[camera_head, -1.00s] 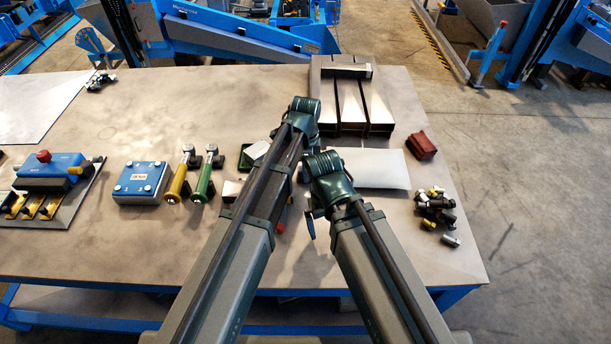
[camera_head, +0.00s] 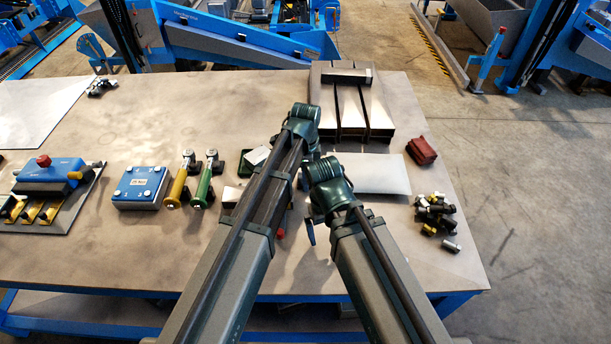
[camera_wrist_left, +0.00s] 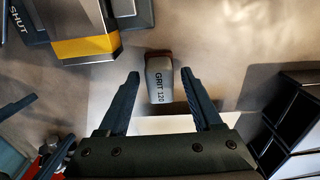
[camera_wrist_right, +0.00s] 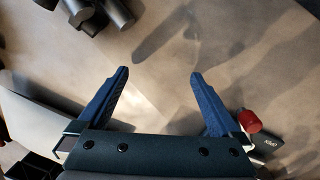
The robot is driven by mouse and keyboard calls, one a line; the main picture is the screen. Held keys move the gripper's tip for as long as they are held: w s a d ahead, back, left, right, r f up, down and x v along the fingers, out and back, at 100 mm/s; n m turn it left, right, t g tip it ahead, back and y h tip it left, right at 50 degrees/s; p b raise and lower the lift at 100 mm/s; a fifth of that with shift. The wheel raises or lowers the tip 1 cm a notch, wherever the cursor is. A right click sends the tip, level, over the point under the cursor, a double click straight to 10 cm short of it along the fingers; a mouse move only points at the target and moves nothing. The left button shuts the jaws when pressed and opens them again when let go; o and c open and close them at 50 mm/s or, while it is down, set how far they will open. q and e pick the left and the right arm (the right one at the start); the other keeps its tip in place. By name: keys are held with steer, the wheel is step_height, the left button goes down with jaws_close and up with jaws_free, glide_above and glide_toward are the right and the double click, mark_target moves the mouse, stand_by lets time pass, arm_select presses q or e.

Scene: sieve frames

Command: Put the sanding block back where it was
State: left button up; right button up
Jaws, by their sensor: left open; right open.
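The sanding block, a small grey block marked GRIT 120 (camera_wrist_left: 159,82), shows in the left wrist view. My left gripper (camera_wrist_left: 160,74) is open, with one finger on each side of the block and a visible gap on both sides. In the head view my left wrist (camera_head: 303,118) hides the block. My right gripper (camera_wrist_right: 158,73) is open and empty over bare tabletop in the right wrist view.
A metal bin unit (camera_head: 343,77) stands at the back right, with a pale sheet (camera_head: 370,174) in front. A red block (camera_head: 421,150) and several loose bolts (camera_head: 436,213) lie to the right. A blue box (camera_head: 141,187) and green-handled tool (camera_head: 205,182) lie left.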

step_height(320, 180, up, 12)
steer(key=p, duration=1.2)
